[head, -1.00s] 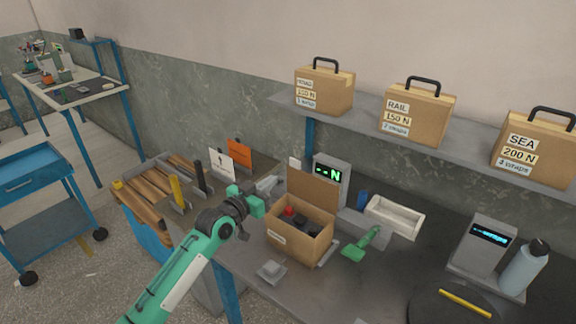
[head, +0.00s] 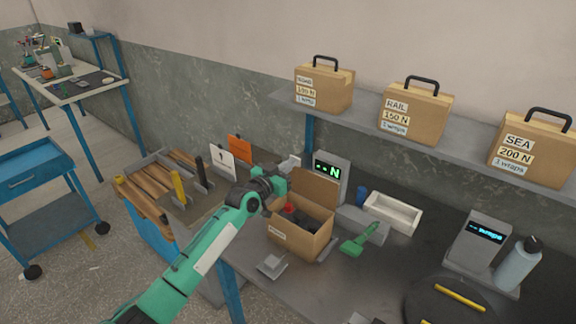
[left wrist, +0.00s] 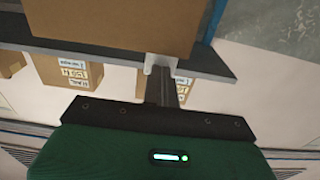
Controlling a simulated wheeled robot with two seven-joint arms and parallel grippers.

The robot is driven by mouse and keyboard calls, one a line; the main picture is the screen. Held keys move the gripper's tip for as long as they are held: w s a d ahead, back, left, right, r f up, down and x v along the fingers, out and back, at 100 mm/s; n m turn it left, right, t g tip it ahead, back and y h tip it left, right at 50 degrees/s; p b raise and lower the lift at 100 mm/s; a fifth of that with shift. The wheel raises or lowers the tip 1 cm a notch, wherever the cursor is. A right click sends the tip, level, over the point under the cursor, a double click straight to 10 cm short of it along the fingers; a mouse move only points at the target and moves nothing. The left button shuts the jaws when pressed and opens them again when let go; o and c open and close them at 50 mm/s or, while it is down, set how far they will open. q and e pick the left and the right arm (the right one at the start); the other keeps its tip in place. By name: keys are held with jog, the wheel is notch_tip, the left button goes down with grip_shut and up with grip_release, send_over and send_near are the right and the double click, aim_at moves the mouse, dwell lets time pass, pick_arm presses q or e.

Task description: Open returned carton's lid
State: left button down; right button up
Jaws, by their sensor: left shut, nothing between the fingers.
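The returned carton (head: 291,242) is a small brown box with a pale label, on the grey bench. Its lid (head: 316,189) stands raised at the back, and dark items and a red one (head: 289,208) show inside. My left gripper (head: 283,186) is at the left edge of the lid; I cannot tell whether it touches. In the left wrist view its fingertips (left wrist: 161,64) are together and empty, just under a brown cardboard face (left wrist: 115,22). My right gripper is not in view.
A display unit reading N (head: 328,172) stands behind the carton. A green hand tool (head: 360,240) and a white tray (head: 393,213) lie to its right. A small metal piece (head: 271,265) is in front. Cartons with handles stand on the shelf (head: 368,128) above.

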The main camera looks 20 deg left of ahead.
pick_arm(q)
jog(key=w+g+p, duration=0.1)
jog(key=p, duration=0.1)
jog(key=w+d+g+p, duration=0.1)
jog(key=p, duration=0.2)
jog(key=shift+w+r+y, duration=0.2)
jog(key=shift+w+y, duration=0.2)
jog(key=shift+s, duration=0.1)
